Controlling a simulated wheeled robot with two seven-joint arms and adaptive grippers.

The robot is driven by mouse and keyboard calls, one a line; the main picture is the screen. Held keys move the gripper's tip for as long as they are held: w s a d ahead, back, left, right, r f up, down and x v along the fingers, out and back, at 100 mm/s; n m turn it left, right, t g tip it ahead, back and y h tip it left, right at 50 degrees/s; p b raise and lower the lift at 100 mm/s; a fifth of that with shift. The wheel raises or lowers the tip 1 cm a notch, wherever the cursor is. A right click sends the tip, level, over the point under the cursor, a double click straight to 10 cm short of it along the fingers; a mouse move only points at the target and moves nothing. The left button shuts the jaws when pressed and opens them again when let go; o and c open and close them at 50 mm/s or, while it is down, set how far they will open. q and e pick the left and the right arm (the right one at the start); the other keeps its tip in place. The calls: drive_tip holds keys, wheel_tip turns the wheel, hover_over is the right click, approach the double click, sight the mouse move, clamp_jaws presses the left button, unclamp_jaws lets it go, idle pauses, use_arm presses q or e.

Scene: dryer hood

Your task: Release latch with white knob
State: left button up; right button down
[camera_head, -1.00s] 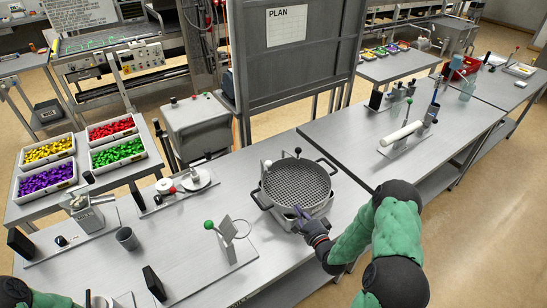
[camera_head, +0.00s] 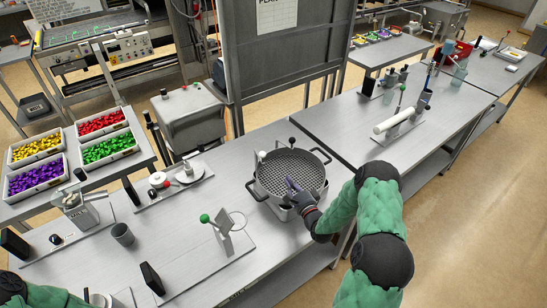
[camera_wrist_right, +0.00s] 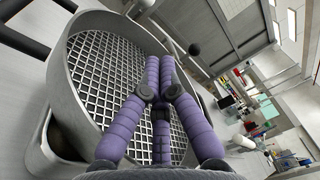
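The dryer hood unit is a round grey pan with a mesh floor (camera_head: 277,172) and black side handles. A white knob (camera_head: 261,155) stands on a short post at its back left rim. A dark knob (camera_head: 291,141) stands at its back rim. My right gripper (camera_head: 289,184) is over the near part of the mesh, apart from both knobs. In the right wrist view its purple fingers (camera_wrist_right: 160,62) run close together above the mesh (camera_wrist_right: 105,75); their grip state is unclear, and nothing shows between them. My left gripper is out of view.
A green-knobbed stand with a ring (camera_head: 222,228) and a grey cup (camera_head: 122,234) are left of the pan. A panel (camera_head: 285,65) stands behind. A white cylinder on a stand (camera_head: 397,121) is on the right table.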

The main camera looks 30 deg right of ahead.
drive_tip(key=w+d+p, duration=0.1)
drive_tip(key=w, duration=1.3)
drive_tip(key=shift+w+d+r, duration=0.15)
drive_tip(key=shift+w+r, duration=0.05)
drive_tip(key=shift+r, duration=0.15)
